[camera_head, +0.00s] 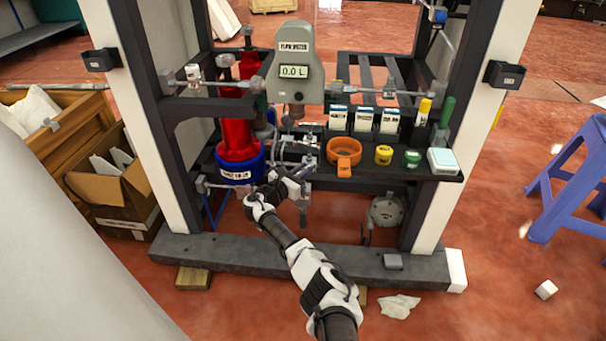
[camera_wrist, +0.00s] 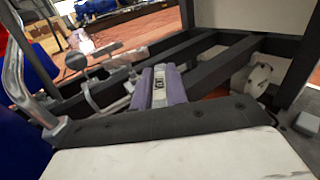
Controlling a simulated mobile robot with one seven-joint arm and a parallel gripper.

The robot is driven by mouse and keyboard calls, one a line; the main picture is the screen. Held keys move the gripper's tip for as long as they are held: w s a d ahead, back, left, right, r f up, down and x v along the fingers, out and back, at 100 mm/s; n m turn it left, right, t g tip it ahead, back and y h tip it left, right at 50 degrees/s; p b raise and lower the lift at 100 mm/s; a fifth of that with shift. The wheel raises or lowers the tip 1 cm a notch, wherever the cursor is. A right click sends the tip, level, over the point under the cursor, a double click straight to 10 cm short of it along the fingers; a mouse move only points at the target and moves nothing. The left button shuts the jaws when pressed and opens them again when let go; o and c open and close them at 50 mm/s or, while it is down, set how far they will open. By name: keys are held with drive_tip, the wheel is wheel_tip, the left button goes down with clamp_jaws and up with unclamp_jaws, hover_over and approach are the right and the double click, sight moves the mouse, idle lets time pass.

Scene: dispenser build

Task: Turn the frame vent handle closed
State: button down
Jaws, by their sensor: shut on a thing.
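My gripper (camera_head: 299,180) is low at the front of the dark frame, to the right of the blue-based red cylinder. In the wrist view its two purplish fingers (camera_wrist: 160,90) are shut on a narrow light piece with a dark mark, which I take to be the vent handle (camera_wrist: 158,88). Metal pipework (camera_wrist: 108,95) lies just left of the fingers. In the head view my wrist covers most of the handle, so its angle cannot be told.
The red cylinder (camera_head: 236,125) stands close on the left in a blue base (camera_head: 240,166). The grey flow meter (camera_head: 294,66) hangs above. A shelf with an orange ring (camera_head: 343,149), yellow and green caps and several small boxes is at right. A thick beam (camera_head: 225,250) crosses below.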

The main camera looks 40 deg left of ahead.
drive_tip(key=shift+m+h, duration=0.5)
drive_tip(key=shift+h, duration=0.3)
drive_tip(key=c, duration=1.4)
unclamp_jaws()
drive_tip(key=shift+s, duration=0.1)
drive_tip(key=s+a+p, duration=0.1)
drive_tip(key=s+p, duration=0.3)
drive_tip(key=s, duration=0.9)
drive_tip(key=shift+s+a+p, duration=0.25)
drive_tip(key=shift+s+p, duration=0.05)
drive_tip(key=shift+p, duration=0.1)
